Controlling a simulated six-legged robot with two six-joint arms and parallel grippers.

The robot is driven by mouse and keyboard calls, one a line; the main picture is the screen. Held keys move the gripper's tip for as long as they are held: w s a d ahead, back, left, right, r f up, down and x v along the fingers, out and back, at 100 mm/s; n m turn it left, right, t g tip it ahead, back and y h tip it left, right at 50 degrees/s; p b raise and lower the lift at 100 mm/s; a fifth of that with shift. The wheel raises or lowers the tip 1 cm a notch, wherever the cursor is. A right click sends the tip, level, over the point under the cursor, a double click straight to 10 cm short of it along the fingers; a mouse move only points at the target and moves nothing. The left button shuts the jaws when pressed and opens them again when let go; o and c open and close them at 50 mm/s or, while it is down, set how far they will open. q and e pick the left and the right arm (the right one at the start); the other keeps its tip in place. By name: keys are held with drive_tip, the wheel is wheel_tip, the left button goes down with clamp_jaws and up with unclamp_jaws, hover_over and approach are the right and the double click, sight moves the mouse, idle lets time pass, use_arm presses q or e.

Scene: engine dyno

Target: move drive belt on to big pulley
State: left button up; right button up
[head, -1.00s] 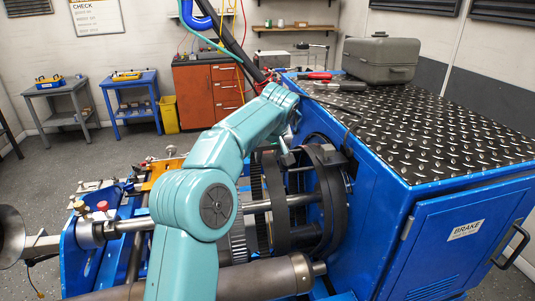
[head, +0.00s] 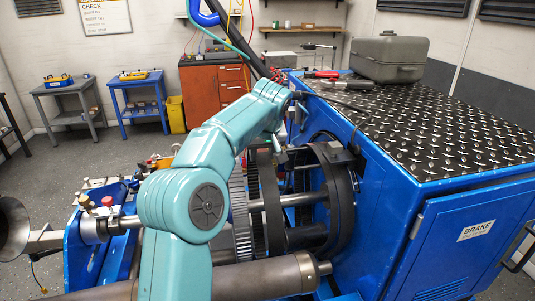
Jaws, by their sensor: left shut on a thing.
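The drive belt appears to be the black band (head: 272,205) hanging as a tall loop around the shaft, in the middle of the machine. My left gripper (head: 280,156) reaches down from the teal arm and is shut on the belt near its top. Its fingertips are small and partly hidden by the wrist. Ribbed wheels (head: 240,215) stand just left of the belt. A large dark ring (head: 342,200) stands to its right, by the cabinet opening. I cannot tell for sure which is the big pulley. My right gripper is not in view.
The blue cabinet (head: 385,205) with its tread-plate top stands close on the right. A grey case (head: 388,60) and red-handled tools (head: 322,74) lie on top. A thick metal cylinder (head: 265,276) crosses below the belt. The shaft (head: 300,199) runs through the wheels.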

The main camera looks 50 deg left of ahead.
use_arm(q)
drive_tip(key=shift+s+a+b, duration=0.25)
drive_tip(key=shift+s+a, duration=0.05)
drive_tip(key=shift+s, duration=0.3)
drive_tip(key=shift+s+a+b, duration=0.25)
drive_tip(key=shift+s+a, duration=0.05)
drive_tip(key=shift+s, duration=0.3)
drive_tip(key=shift+s+a, duration=0.2)
drive_tip(key=shift+s, duration=0.1)
idle(1.1)
drive_tip(key=shift+s+a+b, duration=0.1)
drive_tip(key=shift+s+b, duration=0.15)
drive_tip(key=shift+b, duration=0.05)
